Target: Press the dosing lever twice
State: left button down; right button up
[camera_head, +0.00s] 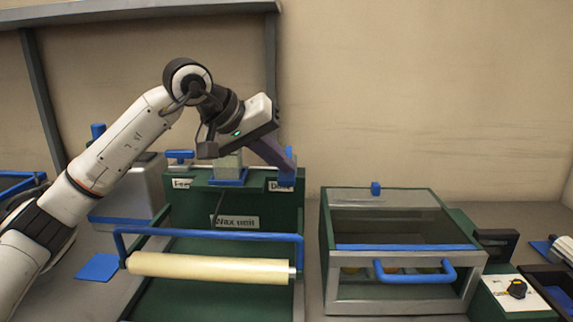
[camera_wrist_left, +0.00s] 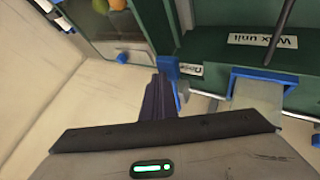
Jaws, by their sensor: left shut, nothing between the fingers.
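The wax unit (camera_head: 245,203) is a green housing with a "Wax unit" label, seen at the centre of the head view. The blue dosing lever (camera_head: 287,178) is at its top right, above a partly hidden label that seems to begin "Do". My left gripper (camera_head: 284,163) is shut and empty, its dark fingers angled down to the right, right at the lever and partly covering it. In the left wrist view, the lever (camera_wrist_left: 168,70) shows beside the fingertips (camera_wrist_left: 159,88); I cannot tell whether they touch. My right gripper is not in view.
A cream roller (camera_head: 210,268) and a blue bar lie in front of the unit. A glass-topped green box (camera_head: 328,240) with a blue handle stands to the right. A blue-topped feed knob (camera_head: 180,156) stands left.

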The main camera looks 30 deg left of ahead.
pick_arm(q)
jog(key=shift+r+p, duration=1.8)
notch_tip(320, 180, up, 5)
jog(key=p, duration=0.4)
jog(key=shift+p, duration=0.3)
